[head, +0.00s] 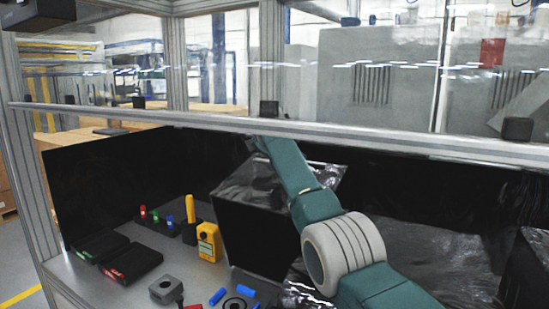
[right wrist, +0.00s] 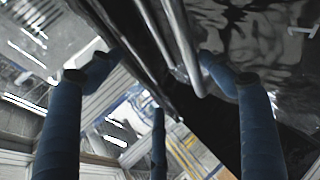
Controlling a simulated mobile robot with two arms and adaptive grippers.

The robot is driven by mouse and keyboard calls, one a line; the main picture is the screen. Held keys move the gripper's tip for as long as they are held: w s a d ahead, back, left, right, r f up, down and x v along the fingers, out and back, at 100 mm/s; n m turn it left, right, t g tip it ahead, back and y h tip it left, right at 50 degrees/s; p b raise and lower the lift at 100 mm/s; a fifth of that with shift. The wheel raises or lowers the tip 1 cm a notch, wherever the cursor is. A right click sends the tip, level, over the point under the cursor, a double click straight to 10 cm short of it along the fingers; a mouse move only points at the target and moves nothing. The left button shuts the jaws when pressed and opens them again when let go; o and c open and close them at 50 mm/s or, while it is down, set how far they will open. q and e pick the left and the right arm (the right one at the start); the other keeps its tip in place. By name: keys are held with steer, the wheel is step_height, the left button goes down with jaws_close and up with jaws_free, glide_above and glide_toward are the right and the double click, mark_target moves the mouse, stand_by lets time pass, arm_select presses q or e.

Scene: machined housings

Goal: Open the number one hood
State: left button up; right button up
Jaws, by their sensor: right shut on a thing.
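In the right wrist view a dark glossy panel marked with a white 1 (right wrist: 270,35) fills the upper right; it is the number one hood. A metal bar handle (right wrist: 181,40) runs along it. The blue fingers of my right gripper (right wrist: 165,75) are on both sides of this handle, shut on it. In the head view my teal right arm reaches up and left from the lower right. Its far end (head: 262,143) is just under the long horizontal rail (head: 200,116), and its fingers cannot be made out there. My left gripper is not in view.
Under the rail, a bench (head: 100,280) holds a yellow device (head: 208,242), a yellow cylinder (head: 190,209), dark flat cases (head: 131,262), a grey block (head: 166,289) and small blue parts (head: 217,297). A black box (head: 258,235) with a shiny top stands beside my arm.

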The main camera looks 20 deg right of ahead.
steer(key=shift+o, duration=0.9)
steer(key=shift+t, duration=0.4)
steer(key=r, duration=0.4)
steer(key=s+r, duration=0.1)
steer(key=shift+d+r, duration=0.35)
steer(key=shift+r, duration=0.05)
steer(key=shift+h, duration=0.3)
steer(key=s+r, duration=0.2)
steer(key=s, duration=0.1)
steer(key=s+r+b, duration=0.1)
steer(key=shift+s+d, duration=0.15)
steer(key=shift+s, duration=0.1)
steer(key=c, duration=0.7)
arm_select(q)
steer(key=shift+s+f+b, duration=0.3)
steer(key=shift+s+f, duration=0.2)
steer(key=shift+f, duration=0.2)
arm_select(e)
steer(key=r, duration=0.1)
steer(key=s+r, duration=0.1)
steer(key=a+r, duration=0.1)
steer(key=shift+s+r, duration=0.3)
steer(key=shift+s, duration=0.05)
